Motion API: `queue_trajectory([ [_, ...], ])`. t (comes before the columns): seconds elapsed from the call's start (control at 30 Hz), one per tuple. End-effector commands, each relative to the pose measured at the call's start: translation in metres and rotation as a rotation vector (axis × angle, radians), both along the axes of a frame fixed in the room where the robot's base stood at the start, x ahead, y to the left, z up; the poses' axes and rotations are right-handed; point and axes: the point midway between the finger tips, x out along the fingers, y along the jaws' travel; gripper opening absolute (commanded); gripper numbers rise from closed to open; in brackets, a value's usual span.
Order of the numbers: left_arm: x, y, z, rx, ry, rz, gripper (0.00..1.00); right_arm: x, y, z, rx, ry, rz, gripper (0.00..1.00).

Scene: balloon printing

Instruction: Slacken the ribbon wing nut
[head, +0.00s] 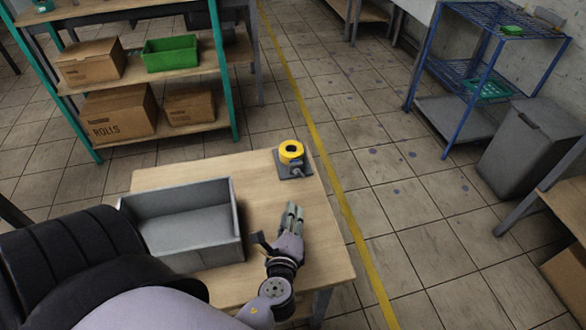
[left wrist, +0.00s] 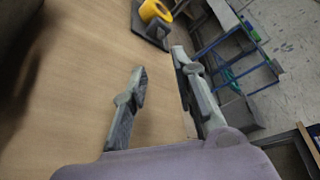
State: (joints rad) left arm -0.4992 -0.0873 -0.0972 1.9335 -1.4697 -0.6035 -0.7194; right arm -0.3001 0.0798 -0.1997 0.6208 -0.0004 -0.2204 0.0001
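A yellow ribbon roll (head: 291,150) sits on a dark grey holder (head: 297,173) at the far right corner of the wooden table. A small greyish part shows at the holder's near left side; I cannot make out the wing nut's shape. My left gripper (head: 295,210) is above the table, on the near side of the holder and apart from it, its fingers pointing towards it. In the left wrist view the gripper (left wrist: 160,65) is open with nothing between its fingers. The yellow roll (left wrist: 152,10) and holder (left wrist: 150,31) show beyond them, cut by the top edge. My right gripper is out of view.
An empty grey bin (head: 241,222) stands on the table (head: 265,186) left of my gripper. The table's right edge lies close to the gripper and holder. Shelves with boxes (head: 118,112) and a green crate (head: 170,54) stand behind; a blue rack (head: 455,95) stands right.

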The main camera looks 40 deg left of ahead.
Motion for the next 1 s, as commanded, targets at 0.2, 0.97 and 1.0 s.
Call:
queue_trajectory([
  [0.2, 0.017, 0.009, -0.003, 0.001, -0.004, 0.0, 0.26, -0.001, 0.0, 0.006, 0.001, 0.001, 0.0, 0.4],
  [0.97, 0.136, 0.082, -0.038, 0.001, -0.003, -0.001, 0.26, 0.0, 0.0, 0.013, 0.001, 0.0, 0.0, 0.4],
  [1.0, 0.139, 0.083, -0.038, 0.001, -0.003, -0.001, 0.26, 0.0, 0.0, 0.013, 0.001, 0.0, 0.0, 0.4],
])
